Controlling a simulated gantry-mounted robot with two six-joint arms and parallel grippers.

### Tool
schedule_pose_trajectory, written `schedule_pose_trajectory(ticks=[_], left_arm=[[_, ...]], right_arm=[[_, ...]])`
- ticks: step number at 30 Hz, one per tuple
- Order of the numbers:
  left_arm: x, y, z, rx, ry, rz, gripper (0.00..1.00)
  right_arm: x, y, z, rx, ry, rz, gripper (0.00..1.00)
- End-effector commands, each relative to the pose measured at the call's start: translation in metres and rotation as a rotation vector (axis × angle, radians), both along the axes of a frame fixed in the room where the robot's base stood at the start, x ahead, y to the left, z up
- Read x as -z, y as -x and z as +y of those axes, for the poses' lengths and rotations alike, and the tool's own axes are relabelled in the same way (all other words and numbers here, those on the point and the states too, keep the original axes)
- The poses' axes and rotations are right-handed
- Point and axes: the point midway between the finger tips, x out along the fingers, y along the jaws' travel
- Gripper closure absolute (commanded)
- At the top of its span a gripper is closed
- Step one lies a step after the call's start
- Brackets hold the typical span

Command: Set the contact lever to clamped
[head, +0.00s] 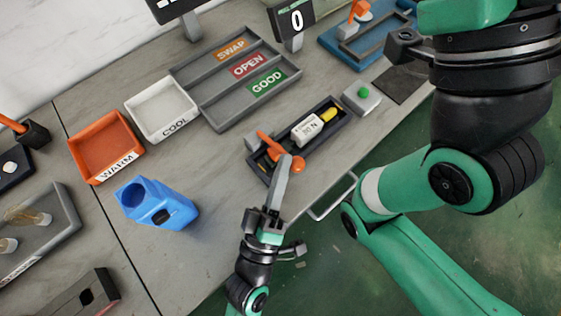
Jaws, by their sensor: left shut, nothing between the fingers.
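The dark contact fixture (333,137) lies near the front edge of the bench. Inside it are a white block marked "30 N" (307,128) and a yellow part (328,115). The orange contact lever (269,146) is at its left end, with an orange ball (298,165) just right of my fingers. My left gripper (285,163) is shut and empty, its fingertips at the lever and partly hiding it. I cannot tell whether they touch, nor which setting the lever is at. My right arm fills the right side; its fingers are not visible.
A green-button box (362,97) stands right of the fixture. Behind it are a grey tray (215,112) labelled SWAP, OPEN and GOOD, and a small display (296,20) showing 0. COOL (163,108) and WARM (104,147) bins and a blue holder (154,206) stand left.

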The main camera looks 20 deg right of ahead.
Motion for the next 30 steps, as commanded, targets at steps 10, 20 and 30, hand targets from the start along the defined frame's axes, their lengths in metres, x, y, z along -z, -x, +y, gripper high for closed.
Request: schedule_pose_trajectory(ticks=[10, 20, 30], left_arm=[[0.004, 0.001, 0.000, 0.001, 0.000, 0.001, 1.00], [0.004, 0.001, -0.001, 0.001, 0.000, 0.002, 1.00], [0.016, 0.019, 0.014, 0.000, 0.000, 0.004, 1.00]], right_arm=[[0.002, 0.000, 0.000, 0.000, 0.000, 0.000, 0.50], [0.002, 0.000, 0.000, 0.000, 0.000, 0.000, 0.50], [0.012, 0.000, 0.000, 0.000, 0.000, 0.000, 0.50]])
